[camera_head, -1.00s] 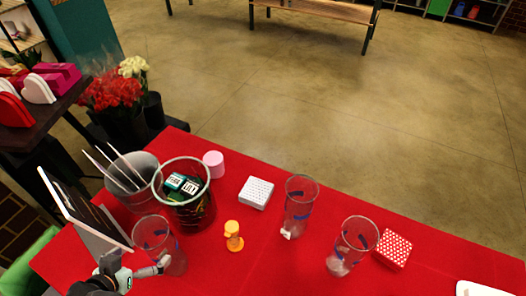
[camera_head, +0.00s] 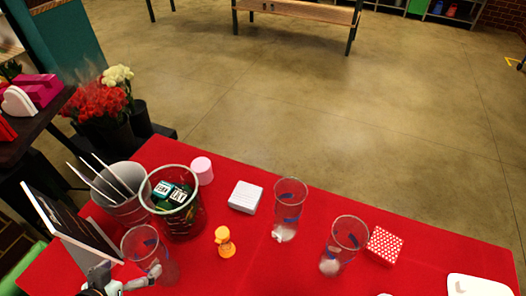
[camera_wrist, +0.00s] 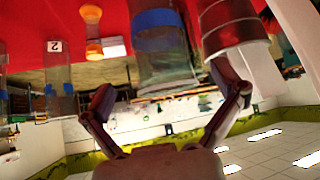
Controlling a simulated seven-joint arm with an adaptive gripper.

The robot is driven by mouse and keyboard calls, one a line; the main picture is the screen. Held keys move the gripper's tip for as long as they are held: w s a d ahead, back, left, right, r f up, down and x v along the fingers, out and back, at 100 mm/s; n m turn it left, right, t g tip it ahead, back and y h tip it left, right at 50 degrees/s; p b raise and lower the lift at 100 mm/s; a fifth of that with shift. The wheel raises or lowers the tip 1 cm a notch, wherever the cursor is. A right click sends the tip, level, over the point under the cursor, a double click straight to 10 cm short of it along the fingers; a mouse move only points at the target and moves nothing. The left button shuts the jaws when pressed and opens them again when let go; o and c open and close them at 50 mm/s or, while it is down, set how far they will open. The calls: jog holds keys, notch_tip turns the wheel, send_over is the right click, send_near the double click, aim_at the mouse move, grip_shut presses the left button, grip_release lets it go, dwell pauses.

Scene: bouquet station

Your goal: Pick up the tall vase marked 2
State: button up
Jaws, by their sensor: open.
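Three tall clear vases with blue bands stand on the red table: a left one (camera_head: 150,256), a middle one (camera_head: 290,203) and a right one (camera_head: 344,245). The wrist view, turned upside down, shows a vase (camera_wrist: 58,75) with a white tag reading 2, left of the fingers and farther off. It seems to be the middle vase, which has a white tag at its base. My gripper (camera_head: 130,277) is at the left vase, low on the near side. In the wrist view my gripper (camera_wrist: 165,82) is open, with the near banded vase (camera_wrist: 160,45) between and beyond its fingers.
A yellow hourglass-shaped object (camera_head: 225,243) stands between the left and middle vases. A wire basket (camera_head: 190,222), a grey bucket (camera_head: 128,208) and a slanted dark panel (camera_head: 62,222) crowd the left. A white box (camera_head: 245,196) and a red dotted box (camera_head: 384,244) lie near the other vases.

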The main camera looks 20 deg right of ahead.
jog(key=shift+o, duration=0.5)
notch_tip(320, 180, up, 3)
jog(key=m+g+h, duration=0.8)
jog(key=m+h, duration=0.2)
jog(key=m, duration=0.2)
send_over(278, 205)
jog(key=a, duration=0.3)
jog(key=shift+t, duration=0.3)
notch_tip(278, 205, down, 5)
jog(key=shift+d+f, duration=0.15)
jog(key=x, duration=0.6)
jog(key=shift+f, duration=0.2)
